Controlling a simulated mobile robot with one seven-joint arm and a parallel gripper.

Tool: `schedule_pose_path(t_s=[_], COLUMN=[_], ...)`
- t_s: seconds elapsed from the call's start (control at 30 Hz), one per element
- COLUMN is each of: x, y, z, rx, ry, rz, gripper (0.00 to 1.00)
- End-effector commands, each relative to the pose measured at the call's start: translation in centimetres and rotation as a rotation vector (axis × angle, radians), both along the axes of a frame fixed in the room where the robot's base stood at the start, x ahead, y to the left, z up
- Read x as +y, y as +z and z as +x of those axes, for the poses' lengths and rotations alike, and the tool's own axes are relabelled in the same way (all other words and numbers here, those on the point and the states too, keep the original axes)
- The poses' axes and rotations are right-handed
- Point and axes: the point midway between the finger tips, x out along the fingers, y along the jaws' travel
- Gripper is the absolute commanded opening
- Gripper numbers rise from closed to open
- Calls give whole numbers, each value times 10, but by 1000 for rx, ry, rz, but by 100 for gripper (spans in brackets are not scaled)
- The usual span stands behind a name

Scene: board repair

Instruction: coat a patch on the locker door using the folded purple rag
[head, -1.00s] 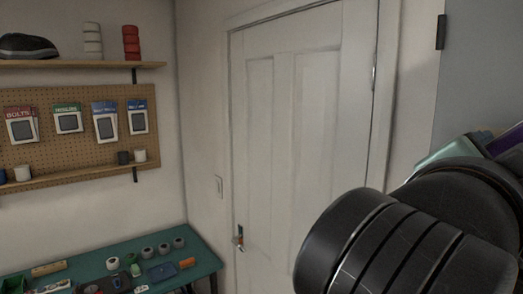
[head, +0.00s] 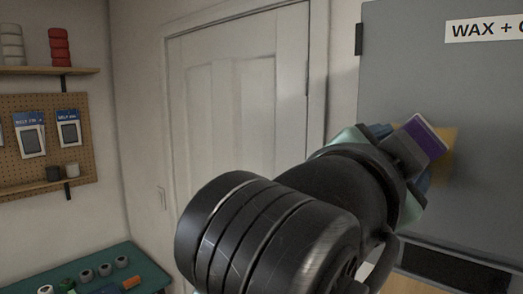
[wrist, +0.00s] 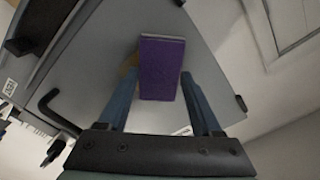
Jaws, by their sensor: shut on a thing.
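The folded purple rag (head: 427,136) is held out at the end of my gripper (head: 416,155), in front of the grey locker door (head: 400,70). A yellow-tan patch (head: 446,158) on the door shows just behind and right of the rag. In the wrist view the rag (wrist: 161,68) sits between the blue fingers of my gripper (wrist: 160,88), which is shut on it. A sliver of the tan patch (wrist: 129,66) shows at the rag's left edge, and the rag hides the rest. I cannot tell whether the rag touches the door.
The locker has a "WAX + C" label (head: 485,29), cut off by the frame edge, and a dark slot (head: 450,268) low down. A black handle (wrist: 58,112) shows in the wrist view. A white room door (head: 235,110) and a green workbench (head: 140,262) stand to the left.

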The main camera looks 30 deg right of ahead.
Motion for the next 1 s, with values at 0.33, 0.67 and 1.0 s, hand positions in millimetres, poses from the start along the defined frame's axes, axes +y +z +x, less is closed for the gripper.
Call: schedule_pose_path(t_s=[0.33, 0.67, 1.0], x=[-9, -18, -20], y=[0, 0, 0], z=[-17, -43, -50], rx=[1, -2, 1], ry=[-2, -4, -1], rz=[2, 2, 0], gripper=[22, 22, 22])
